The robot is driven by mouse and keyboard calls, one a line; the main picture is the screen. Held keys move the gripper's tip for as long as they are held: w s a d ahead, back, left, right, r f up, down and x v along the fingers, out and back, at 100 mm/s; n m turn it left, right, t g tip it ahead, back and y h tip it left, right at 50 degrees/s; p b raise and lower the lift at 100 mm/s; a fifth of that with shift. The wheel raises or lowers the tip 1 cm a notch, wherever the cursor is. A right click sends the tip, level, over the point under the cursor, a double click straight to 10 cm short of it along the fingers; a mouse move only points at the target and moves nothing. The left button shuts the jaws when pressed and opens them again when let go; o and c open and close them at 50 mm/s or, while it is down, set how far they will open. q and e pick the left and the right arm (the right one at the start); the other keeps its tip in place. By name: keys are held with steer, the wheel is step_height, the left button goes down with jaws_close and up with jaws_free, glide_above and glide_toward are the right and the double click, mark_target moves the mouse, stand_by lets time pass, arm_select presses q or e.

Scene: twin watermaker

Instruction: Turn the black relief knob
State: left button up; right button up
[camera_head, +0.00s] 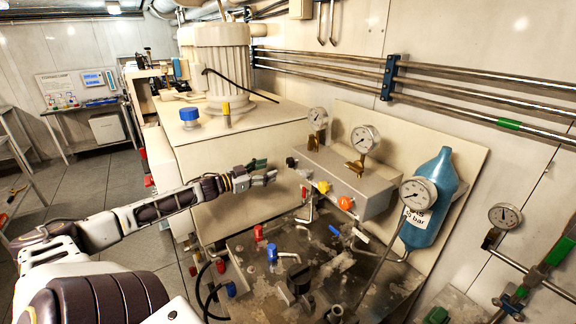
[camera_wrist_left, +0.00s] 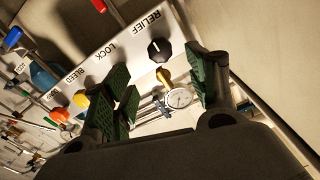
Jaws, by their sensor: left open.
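The black relief knob (camera_head: 291,162) sits at the left end of the beige valve block (camera_head: 362,196). In the left wrist view the black knob (camera_wrist_left: 159,50) is beside the printed word RELIEF, with a pale mark on its face. My left gripper (camera_head: 266,174) is just left of the knob in the head view, apart from it. In the left wrist view my left gripper (camera_wrist_left: 163,82) is open and empty, its green-padded fingers spread. The knob appears beyond the fingertips, between them in the picture. My right gripper is not in view.
A yellow knob (camera_head: 323,187) and an orange knob (camera_head: 345,203) are on the same block. Gauges (camera_head: 365,139) stand above it on brass fittings. A blue cylinder (camera_head: 430,205) stands to the right. Red and blue handles and pipes crowd the bench (camera_head: 335,270) below.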

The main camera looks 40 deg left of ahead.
mark_target(288, 163)
arm_select(q)
steer(key=shift+b+x, duration=0.7)
steer(key=shift+x, duration=1.4)
steer(key=shift+b+x, duration=0.6)
steer(key=shift+x, duration=0.9)
steer(key=shift+w, duration=0.2)
steer(key=shift+x, duration=1.2)
steer(key=shift+c, duration=0.5)
steer(key=c, duration=0.9)
